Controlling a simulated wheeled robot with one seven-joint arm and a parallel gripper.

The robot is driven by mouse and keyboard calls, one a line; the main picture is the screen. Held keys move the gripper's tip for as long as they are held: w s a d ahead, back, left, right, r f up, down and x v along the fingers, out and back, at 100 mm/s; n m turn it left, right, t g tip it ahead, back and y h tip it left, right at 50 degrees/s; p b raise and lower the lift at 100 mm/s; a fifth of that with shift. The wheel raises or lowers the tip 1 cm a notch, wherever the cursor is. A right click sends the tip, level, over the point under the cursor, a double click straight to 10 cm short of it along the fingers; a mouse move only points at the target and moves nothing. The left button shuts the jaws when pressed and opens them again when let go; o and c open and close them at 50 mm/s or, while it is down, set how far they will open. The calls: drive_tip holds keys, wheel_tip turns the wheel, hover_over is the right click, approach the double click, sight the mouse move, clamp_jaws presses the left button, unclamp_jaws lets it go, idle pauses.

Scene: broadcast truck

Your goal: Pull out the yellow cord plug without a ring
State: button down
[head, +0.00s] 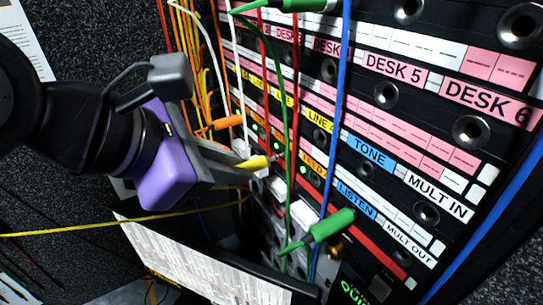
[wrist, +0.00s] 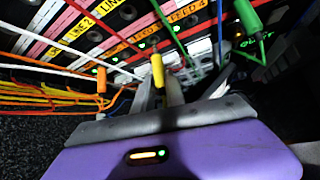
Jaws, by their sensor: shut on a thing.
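A yellow plug (head: 254,162) sits between the fingertips of my gripper (head: 246,160), in front of the black patch panel (head: 385,125). In the wrist view the yellow plug (wrist: 157,70) stands between the two grey fingers (wrist: 160,93), which are shut on it. No ring shows on the visible part of this plug. I cannot tell whether its tip is in a socket. A yellow cord (head: 130,222) runs from the left edge toward the area below my gripper; its join to the plug is hidden.
An orange plug (head: 227,122) is close to the left of the yellow one. A green plug (head: 330,225) is at lower right, another green plug (head: 295,5) at the top. Blue, red, green and white cords hang across the panel near my gripper. A white printed sheet (head: 200,265) lies below.

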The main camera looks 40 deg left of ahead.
drive_tip(key=shift+s, duration=0.1)
drive_tip(key=shift+s+a+b, duration=0.35)
drive_tip(key=shift+s+b, duration=0.2)
drive_tip(key=shift+s, duration=0.2)
drive_tip(key=shift+s+a+b, duration=0.3)
drive_tip(key=shift+s+b, duration=0.25)
drive_tip(key=shift+s, duration=0.2)
drive_tip(key=shift+s, duration=0.1)
drive_tip(key=shift+s+a+b, duration=0.3)
drive_tip(key=shift+s+b, duration=0.15)
drive_tip(key=shift+s, duration=0.2)
drive_tip(key=shift+s+a+b, duration=0.3)
drive_tip(key=shift+s+b, duration=0.15)
drive_tip(key=shift+s, duration=0.2)
drive_tip(key=shift+s, duration=0.1)
